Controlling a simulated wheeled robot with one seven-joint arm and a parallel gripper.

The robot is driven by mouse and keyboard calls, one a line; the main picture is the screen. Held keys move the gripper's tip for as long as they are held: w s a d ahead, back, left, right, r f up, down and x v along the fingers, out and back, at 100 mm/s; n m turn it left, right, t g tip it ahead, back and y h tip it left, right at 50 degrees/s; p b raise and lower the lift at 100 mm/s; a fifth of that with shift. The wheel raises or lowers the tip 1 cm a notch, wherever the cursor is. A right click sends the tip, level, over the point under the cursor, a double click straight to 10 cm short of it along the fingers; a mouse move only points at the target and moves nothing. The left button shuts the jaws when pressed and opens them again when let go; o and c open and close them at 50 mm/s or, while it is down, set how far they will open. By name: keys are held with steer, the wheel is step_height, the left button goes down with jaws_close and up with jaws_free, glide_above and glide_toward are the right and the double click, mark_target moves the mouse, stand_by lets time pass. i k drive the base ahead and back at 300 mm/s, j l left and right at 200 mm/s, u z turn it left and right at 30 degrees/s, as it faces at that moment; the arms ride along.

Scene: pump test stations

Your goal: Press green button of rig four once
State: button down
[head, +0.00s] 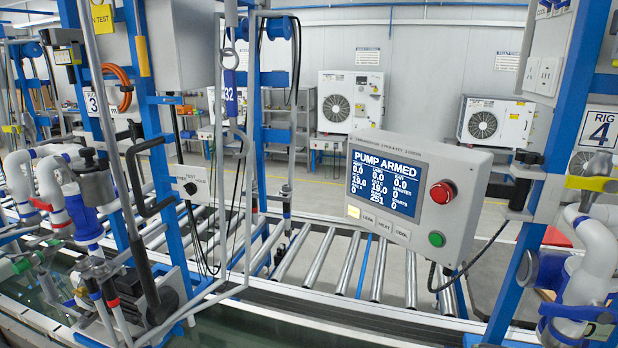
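A grey control box (463,228) faces me right of centre, tilted in the picture. Its blue screen (383,187) reads "PUMP ARMED" above rows of numbers. The green button (437,239) is at the box's lower right, below a larger red button (442,192). Nothing covers either button. A "RIG 4" sign (600,128) hangs on the blue frame to the right of the box. A black cable (470,263) runs from the box's underside towards that frame. My gripper is not in view.
A sign with a 3 (92,102) marks the left station, with grey pipes (50,185), a black crank handle (148,175) and a slanting pole. A roller conveyor (315,262) runs behind the box. Grey pipework (592,262) stands at right. The space directly before the box looks clear.

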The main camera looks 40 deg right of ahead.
mark_target(435, 238)
steer(key=z, duration=2.05)
